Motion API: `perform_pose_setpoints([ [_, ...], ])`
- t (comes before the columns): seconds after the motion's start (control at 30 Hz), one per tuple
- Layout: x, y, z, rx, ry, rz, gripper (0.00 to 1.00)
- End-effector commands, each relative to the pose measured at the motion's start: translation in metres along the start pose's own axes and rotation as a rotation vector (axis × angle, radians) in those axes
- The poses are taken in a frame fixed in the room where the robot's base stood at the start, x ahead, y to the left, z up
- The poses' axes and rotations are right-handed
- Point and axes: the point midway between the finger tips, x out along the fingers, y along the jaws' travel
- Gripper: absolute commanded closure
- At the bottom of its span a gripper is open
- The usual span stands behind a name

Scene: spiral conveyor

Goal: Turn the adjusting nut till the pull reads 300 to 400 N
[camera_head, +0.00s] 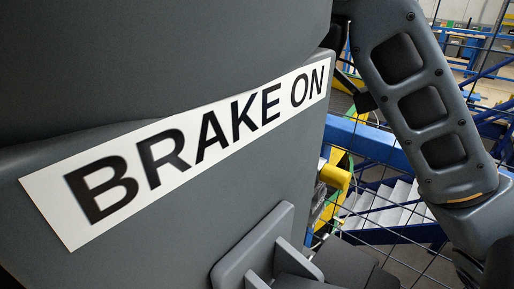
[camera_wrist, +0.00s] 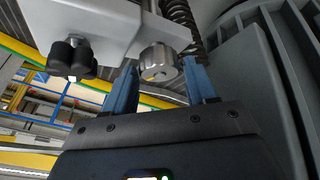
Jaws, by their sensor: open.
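In the wrist view, a short round metal piece (camera_wrist: 158,62), which looks like the adjusting nut, sits below a white bracket (camera_wrist: 118,28). A dark coil spring (camera_wrist: 181,14) stands behind it. My gripper (camera_wrist: 160,76) is open, with one blue finger on the left of the nut and one on the right. I cannot tell whether either finger touches it. In the head view the gripper and nut are hidden; my arm shows at the right. No pull reading is in view.
A large dark grey housing labelled "BRAKE ON" (camera_head: 185,150) fills the left of the head view. A dark grey wall (camera_wrist: 255,75) stands close right of the gripper in the wrist view. Wire mesh (camera_head: 375,235) and blue beams lie beyond.

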Motion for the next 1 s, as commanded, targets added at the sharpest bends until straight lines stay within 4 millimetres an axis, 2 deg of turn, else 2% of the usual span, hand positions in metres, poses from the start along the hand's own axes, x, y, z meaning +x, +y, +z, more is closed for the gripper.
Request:
perform_pose_setpoints([
  [0.27, 0.0002, 0.0002, -0.0004, 0.000, 0.000, 0.000, 0.46],
  [0.67, 0.0003, 0.0000, -0.0004, 0.000, 0.000, 0.000, 0.84],
  [1.0, -0.0015, 0.0009, -0.0009, -0.039, 0.000, -0.025, 0.85],
])
